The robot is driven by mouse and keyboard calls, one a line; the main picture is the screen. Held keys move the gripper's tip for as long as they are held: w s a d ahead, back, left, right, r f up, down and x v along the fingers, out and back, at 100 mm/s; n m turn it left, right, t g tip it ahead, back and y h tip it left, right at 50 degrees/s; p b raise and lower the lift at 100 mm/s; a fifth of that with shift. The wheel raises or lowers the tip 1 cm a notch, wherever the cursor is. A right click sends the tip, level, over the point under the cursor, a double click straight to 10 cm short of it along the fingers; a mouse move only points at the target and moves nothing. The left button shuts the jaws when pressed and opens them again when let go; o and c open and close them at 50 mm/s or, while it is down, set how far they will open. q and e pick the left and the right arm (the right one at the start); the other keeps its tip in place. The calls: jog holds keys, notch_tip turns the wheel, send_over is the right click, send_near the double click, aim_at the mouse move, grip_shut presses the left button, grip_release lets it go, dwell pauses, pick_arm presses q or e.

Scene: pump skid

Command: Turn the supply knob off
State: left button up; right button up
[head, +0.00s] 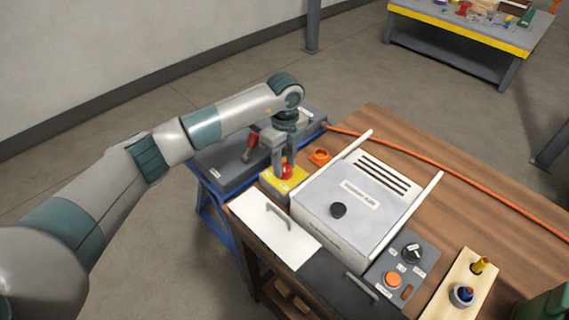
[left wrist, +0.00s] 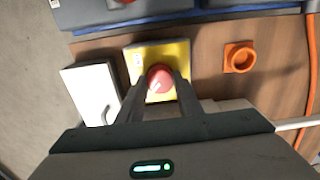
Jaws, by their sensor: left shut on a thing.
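A red knob (head: 287,171) sits on a yellow box (head: 270,184) at the left edge of the wooden table; its label is too small to read. My left gripper (head: 281,163) points down from above and its fingers are shut on the red knob. In the left wrist view the red knob (left wrist: 160,78) shows between the two fingertips, with a light pointer mark on its face, and the yellow box (left wrist: 181,52) lies beneath. A black rotary knob (head: 412,251) stands on a grey control panel to the right. My right gripper is not in view.
A grey cover box (head: 340,228) with white rails stands right of the yellow box. An orange ring-shaped part (head: 319,156) lies close behind. A grey unit with a red lever (head: 250,148) is at the left, and an orange hose (head: 440,170) crosses the table.

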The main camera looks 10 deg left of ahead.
aim_at(285, 167)
pick_arm(q)
jog(key=o, duration=1)
jog(key=shift+o, duration=0.2)
jog(key=shift+r, duration=0.45)
notch_tip(285, 167, up, 3)
jog(key=shift+r+b, duration=0.15)
jog(key=shift+b, duration=0.55)
notch_tip(285, 167, up, 13)
jog(key=b, duration=0.3)
jog(key=shift+r, duration=0.15)
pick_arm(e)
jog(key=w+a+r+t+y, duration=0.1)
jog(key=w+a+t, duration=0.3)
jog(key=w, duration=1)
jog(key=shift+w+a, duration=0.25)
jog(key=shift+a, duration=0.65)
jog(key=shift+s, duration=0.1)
